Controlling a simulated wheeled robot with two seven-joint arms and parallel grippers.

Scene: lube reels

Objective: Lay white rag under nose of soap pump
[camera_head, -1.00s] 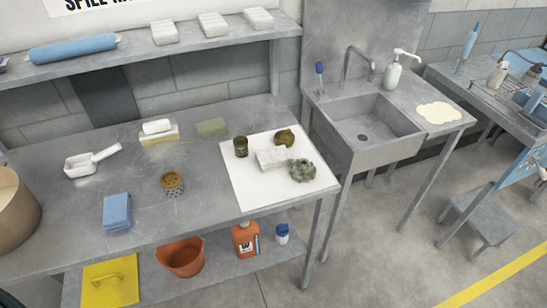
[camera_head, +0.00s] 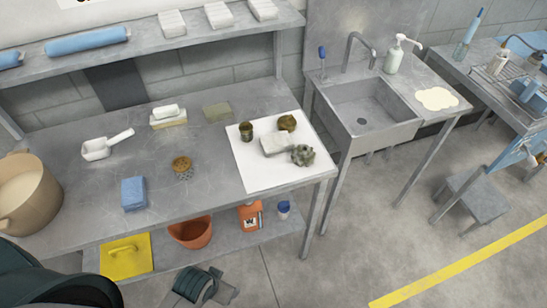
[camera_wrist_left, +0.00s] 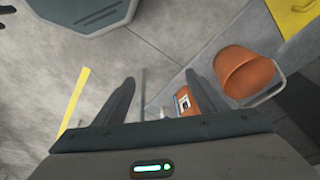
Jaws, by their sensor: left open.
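White folded rags lie in a row on the upper shelf: a left one (camera_head: 172,23), a middle one (camera_head: 219,15) and a right one (camera_head: 262,10). The white soap pump (camera_head: 393,61) stands upright behind the sink's right side, its nose pointing right. A flat cream patch (camera_head: 436,99) lies on the counter right of the sink, in front of and to the right of the pump. My left gripper (camera_wrist_left: 160,78) is open and empty over the floor in the left wrist view, away from the rags and pump. My right gripper is not in view.
The steel table holds a white sheet (camera_head: 243,174) with several small items, a blue folded cloth (camera_head: 133,193), a scoop (camera_head: 97,150) and a large pot (camera_head: 27,198). The sink (camera_head: 366,107) is to its right. An orange bucket (camera_wrist_left: 243,72) sits on the lower shelf.

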